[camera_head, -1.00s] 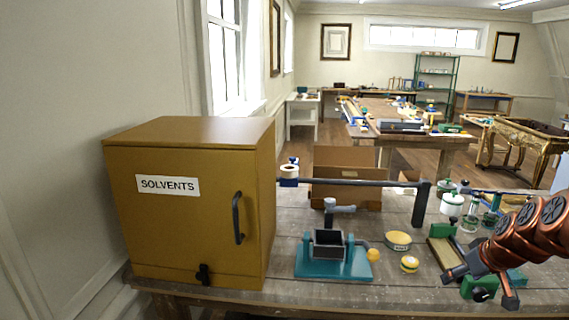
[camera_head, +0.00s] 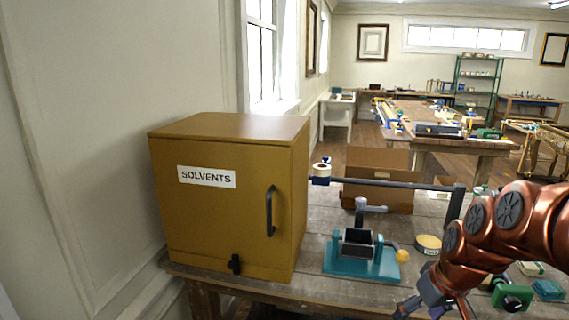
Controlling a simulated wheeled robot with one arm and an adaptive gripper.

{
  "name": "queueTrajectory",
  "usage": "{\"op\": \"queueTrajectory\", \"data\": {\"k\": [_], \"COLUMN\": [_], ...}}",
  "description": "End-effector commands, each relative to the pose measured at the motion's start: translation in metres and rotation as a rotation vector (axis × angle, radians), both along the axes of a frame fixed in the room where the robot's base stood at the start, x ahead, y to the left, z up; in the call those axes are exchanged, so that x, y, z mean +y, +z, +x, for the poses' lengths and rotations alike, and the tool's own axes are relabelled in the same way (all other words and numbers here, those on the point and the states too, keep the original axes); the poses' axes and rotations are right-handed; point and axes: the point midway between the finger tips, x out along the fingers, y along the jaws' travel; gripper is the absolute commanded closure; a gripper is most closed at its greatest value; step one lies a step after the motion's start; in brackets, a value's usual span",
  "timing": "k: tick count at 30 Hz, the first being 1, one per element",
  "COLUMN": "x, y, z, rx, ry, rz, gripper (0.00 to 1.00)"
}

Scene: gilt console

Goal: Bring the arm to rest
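My gripper (camera_head: 420,309) is low at the right of the head view, at the end of my copper-coloured arm. It is over the front part of the wooden workbench (camera_head: 313,284). Its fingers point down and left, and the bottom edge of the picture cuts part of them off. Two dark fingertips look spread apart, with nothing seen between them. The gripper is to the right of and nearer than the teal fixture with a dark box (camera_head: 357,262).
A mustard cabinet marked SOLVENTS (camera_head: 215,225) stands shut at the bench's left. A dark bar (camera_head: 400,184) crosses behind the fixture. A yellow tin (camera_head: 428,243) and a green clamp (camera_head: 511,295) are close to my arm. An open brown box (camera_head: 377,180) is behind.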

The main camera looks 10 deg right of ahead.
Motion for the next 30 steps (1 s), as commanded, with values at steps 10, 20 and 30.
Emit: {"op": "queueTrajectory", "data": {"k": [10, 20, 30], "x": [0.115, 0.135, 0.136], "y": [-0.015, -0.028, -0.029], "z": [-0.124, -0.205, -0.210], "rx": [0.272, 0.409, 0.418], "ry": [0.032, -0.028, -0.037], "rz": [-0.052, -0.113, -0.116], "gripper": [0.21, 0.21, 0.29]}}
